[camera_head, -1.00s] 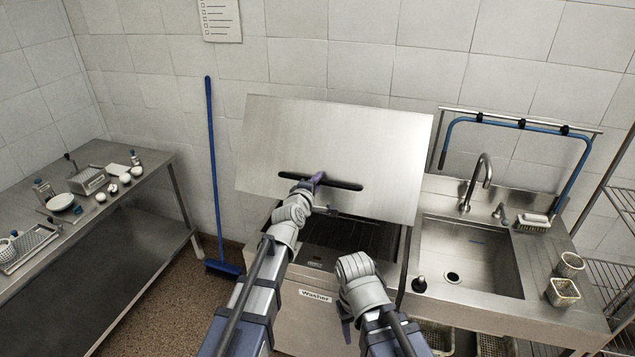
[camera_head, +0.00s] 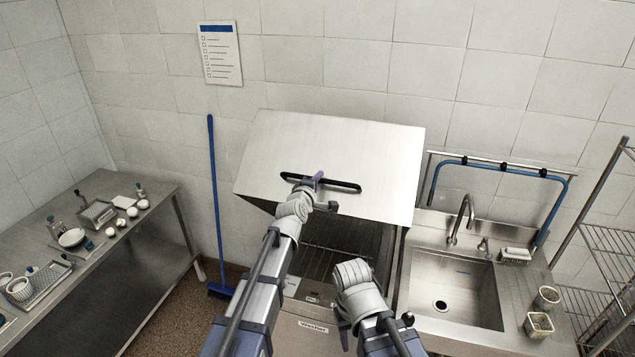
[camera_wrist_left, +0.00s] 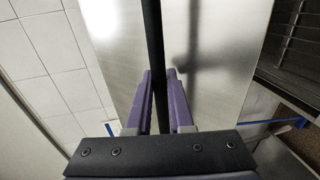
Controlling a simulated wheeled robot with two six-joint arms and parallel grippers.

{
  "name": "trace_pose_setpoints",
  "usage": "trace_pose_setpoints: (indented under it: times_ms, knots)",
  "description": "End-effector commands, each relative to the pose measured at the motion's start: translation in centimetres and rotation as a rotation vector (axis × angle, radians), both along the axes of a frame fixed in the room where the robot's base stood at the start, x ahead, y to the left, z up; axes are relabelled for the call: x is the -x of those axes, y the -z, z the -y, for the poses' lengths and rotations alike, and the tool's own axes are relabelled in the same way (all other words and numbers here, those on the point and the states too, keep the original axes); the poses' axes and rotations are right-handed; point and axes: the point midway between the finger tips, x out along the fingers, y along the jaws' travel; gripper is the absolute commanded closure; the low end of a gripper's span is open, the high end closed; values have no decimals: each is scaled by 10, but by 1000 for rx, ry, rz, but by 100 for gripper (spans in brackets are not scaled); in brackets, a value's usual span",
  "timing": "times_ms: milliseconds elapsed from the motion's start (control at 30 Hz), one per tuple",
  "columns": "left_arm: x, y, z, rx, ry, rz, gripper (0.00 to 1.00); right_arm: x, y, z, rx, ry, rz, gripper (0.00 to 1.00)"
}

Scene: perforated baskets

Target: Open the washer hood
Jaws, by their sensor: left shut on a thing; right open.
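The washer hood (camera_head: 335,146) is a brushed steel panel, raised and tilted above the washer (camera_head: 305,335), with the dark rack inside (camera_head: 340,240) showing below it. A black bar handle (camera_head: 340,185) runs across the hood's front. My left gripper (camera_head: 318,182) is shut on the handle near its middle. In the left wrist view the purple fingers (camera_wrist_left: 163,105) stand on both sides of the black bar (camera_wrist_left: 153,45). My right gripper (camera_head: 343,330) is low in front of the washer, apart from the hood and open; its fingers are partly hidden by its wrist.
A steel sink (camera_head: 455,290) with a tap adjoins the washer on the right. A wire shelf (camera_head: 605,275) stands at the far right. A steel table (camera_head: 125,270) with dishes is at the left. A blue broom (camera_head: 215,200) leans on the wall.

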Motion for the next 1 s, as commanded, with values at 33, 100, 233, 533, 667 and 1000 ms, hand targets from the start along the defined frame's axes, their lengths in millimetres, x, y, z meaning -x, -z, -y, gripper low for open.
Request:
trace_pose_setpoints:
  times_ms: [33, 100, 233, 533, 667, 1000]
  knots:
    - [0, 0, 0, 0, 0, 1, 100, 0, 0, 0, 0, 0, 0, 50]
    - [0, 0, 0, 0, 0, 1, 100, 0, 0, 0, 0, 1, 0, 50]
    - [0, 0, 0, 0, 0, 0, 100, 0, 1, 0, 0, 1, 0, 50]
    - [0, 0, 0, 0, 0, 0, 52, 0, 0, 0, 0, 1, 0, 50]
    - [0, 1, 0, 0, 0, 0, 50, 0, 0, 0, 0, 1, 0, 50]
    - [8, -2, -2, 0, 0, 0, 50, 0, -2, 0, 0, 1, 0, 50]
